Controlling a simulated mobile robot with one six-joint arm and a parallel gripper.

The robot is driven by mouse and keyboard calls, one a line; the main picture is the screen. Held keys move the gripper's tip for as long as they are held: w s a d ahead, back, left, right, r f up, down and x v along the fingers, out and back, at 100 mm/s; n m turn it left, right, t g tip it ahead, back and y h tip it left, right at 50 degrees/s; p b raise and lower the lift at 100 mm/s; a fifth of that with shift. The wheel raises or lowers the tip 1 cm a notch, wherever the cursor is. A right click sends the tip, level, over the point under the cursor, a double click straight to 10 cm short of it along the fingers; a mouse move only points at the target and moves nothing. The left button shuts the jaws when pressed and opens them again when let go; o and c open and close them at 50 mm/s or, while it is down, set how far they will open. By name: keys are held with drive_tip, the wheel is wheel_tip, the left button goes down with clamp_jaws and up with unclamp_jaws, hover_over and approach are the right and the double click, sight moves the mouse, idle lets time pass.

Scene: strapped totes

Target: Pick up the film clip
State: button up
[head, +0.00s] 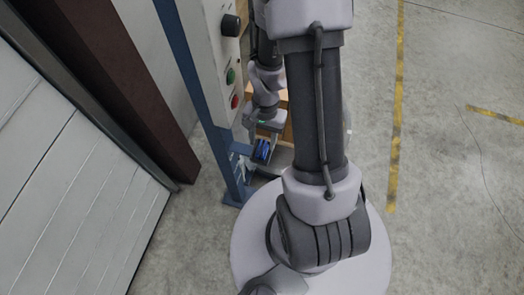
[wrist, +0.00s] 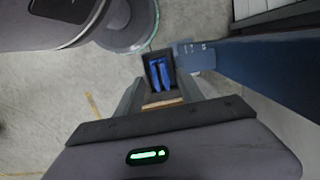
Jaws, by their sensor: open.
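The film clip, as far as I can tell, is the blue piece (wrist: 160,72) in a small dark holder (wrist: 149,84) in the wrist view. It looks like two blue arms side by side. The blue piece also shows in the head view (head: 262,150), small, below my gripper's body. My gripper (wrist: 160,88) is open, its fingers pointing at the holder, one on each side of the blue piece in the picture. In the head view my gripper (head: 263,148) hangs beside the blue post. I cannot tell whether the fingers touch anything. The holder's underside is hidden.
A blue post (head: 213,140) stands close left of my gripper, carrying a grey control box (head: 210,55) with a black knob and green and red buttons. A brown wooden thing (head: 284,97) is partly hidden behind my arm. Open floor with yellow lines (head: 396,130) lies right.

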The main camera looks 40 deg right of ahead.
sight(262, 145)
drive_tip(key=f, duration=0.1)
drive_tip(key=f+b, duration=0.1)
drive_tip(key=f, duration=0.1)
drive_tip(key=shift+s+a+f, duration=0.1)
drive_tip(key=shift+a+f, duration=0.1)
drive_tip(key=shift+f, duration=0.05)
drive_tip(key=shift+r, duration=0.2)
clamp_jaws()
